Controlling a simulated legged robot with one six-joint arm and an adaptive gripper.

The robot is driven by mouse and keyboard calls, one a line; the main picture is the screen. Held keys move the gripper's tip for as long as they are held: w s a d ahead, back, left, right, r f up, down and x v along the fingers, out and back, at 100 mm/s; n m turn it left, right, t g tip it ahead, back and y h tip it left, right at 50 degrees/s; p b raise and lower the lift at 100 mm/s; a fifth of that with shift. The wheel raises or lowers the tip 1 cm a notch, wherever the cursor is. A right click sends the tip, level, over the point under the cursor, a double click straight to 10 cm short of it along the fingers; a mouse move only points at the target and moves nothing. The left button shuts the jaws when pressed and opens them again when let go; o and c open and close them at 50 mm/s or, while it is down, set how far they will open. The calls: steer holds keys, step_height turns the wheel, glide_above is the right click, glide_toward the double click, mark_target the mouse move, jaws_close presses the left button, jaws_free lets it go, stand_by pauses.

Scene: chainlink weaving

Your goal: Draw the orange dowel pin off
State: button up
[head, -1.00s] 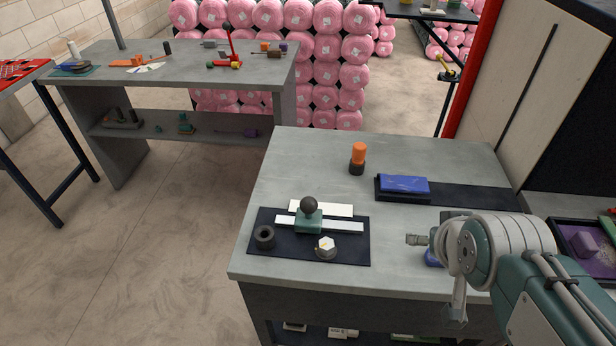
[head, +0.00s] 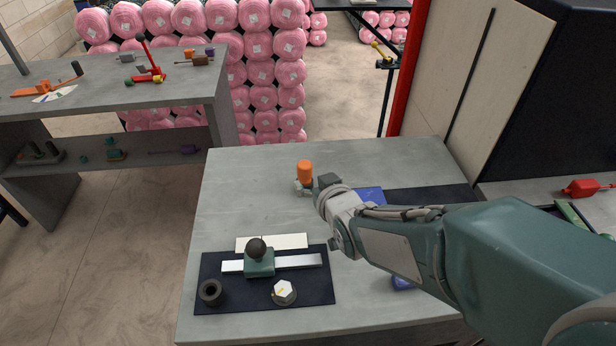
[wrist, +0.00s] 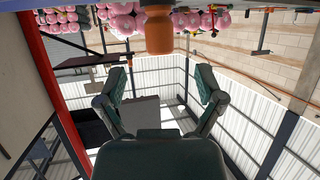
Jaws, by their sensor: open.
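The orange dowel pin (head: 304,170) stands upright near the back of the grey workbench. In the head view my gripper (head: 312,188) is beside it at low height, and its fingers overlap the pin's lower end, so the dark base under it is mostly hidden. In the wrist view the orange pin (wrist: 158,32) shows at the top middle, beyond the fingertips and centred between them. My gripper (wrist: 160,82) is open there, with nothing between the fingers. I cannot tell whether a finger touches the pin.
A blue block (head: 370,195) on a dark strip lies right of the pin, partly behind my arm. A dark mat (head: 215,270) at the front left bears a slide with a ball knob (head: 256,247), a black ring (head: 210,292) and a hex bolt (head: 284,291). The bench's back left is clear.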

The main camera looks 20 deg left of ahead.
mark_target(307, 172)
steer(key=shift+x, duration=1.15)
steer(key=x, duration=0.4)
steer(key=shift+w+a, duration=0.3)
steer(key=shift+c, duration=0.4)
jaws_close()
